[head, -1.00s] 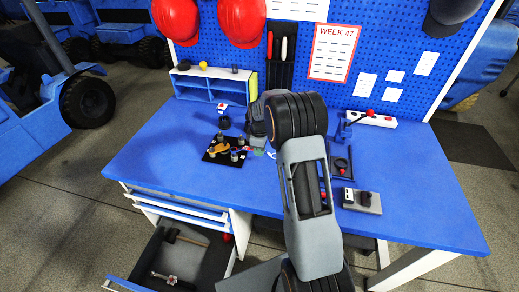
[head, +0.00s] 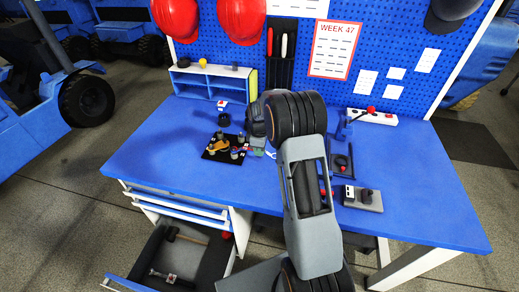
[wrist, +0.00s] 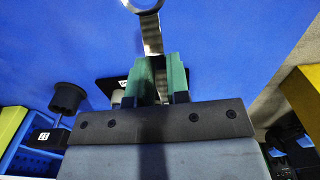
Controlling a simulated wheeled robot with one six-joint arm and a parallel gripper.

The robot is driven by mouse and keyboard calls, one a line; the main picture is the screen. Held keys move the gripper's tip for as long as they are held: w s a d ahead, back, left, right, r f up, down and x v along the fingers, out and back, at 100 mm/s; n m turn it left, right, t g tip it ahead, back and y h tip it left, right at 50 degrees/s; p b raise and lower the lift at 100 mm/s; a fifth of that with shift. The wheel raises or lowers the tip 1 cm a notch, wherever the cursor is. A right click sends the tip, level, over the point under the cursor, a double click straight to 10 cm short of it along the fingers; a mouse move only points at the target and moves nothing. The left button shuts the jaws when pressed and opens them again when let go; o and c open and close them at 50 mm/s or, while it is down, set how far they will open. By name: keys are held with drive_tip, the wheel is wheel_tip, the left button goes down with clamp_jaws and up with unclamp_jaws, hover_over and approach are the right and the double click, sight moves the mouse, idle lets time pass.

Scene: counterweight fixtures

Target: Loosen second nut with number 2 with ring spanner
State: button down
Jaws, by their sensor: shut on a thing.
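The black fixture plate (head: 210,156) lies on the blue bench, left of my gripper. It carries several upright posts with small labels and an orange-yellow part (head: 218,146). The numbers on the nuts are too small to read, so I cannot tell nut 2 apart. My gripper (head: 259,150) is just right of the plate. In the wrist view its green fingers (wrist: 158,75) are shut on the ring spanner (wrist: 151,35), a shiny metal bar with a ring end sticking out beyond the fingers. I see no nut inside that ring. The plate's edge shows partly hidden behind the fingers.
A blue shelf (head: 213,80) stands at the back left, with a black round item (head: 224,118) in front. A grey block with a black knob (head: 362,199) and a black stand (head: 342,165) are to the right. A drawer (head: 180,262) is open below. The bench's front left is clear.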

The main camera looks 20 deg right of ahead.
drive_tip(key=shift+f, duration=0.25)
idle(0.7)
drive_tip(key=shift+w+d+n, duration=0.4)
drive_tip(key=shift+w+n, duration=0.35)
drive_tip(key=shift+n, duration=0.1)
drive_tip(key=shift+w+d+n, duration=0.4)
drive_tip(key=shift+w+n, duration=0.35)
drive_tip(key=shift+n, duration=0.1)
drive_tip(key=shift+s+r, duration=0.1)
drive_tip(key=shift+r, duration=0.1)
drive_tip(key=shift+r+p, duration=1.25)
drive_tip(key=shift+r, duration=0.6)
drive_tip(key=shift+r, duration=0.15)
wheel_tip(320, 180, up, 3)
drive_tip(key=shift+f+p, duration=0.15)
drive_tip(key=shift+p, duration=0.8)
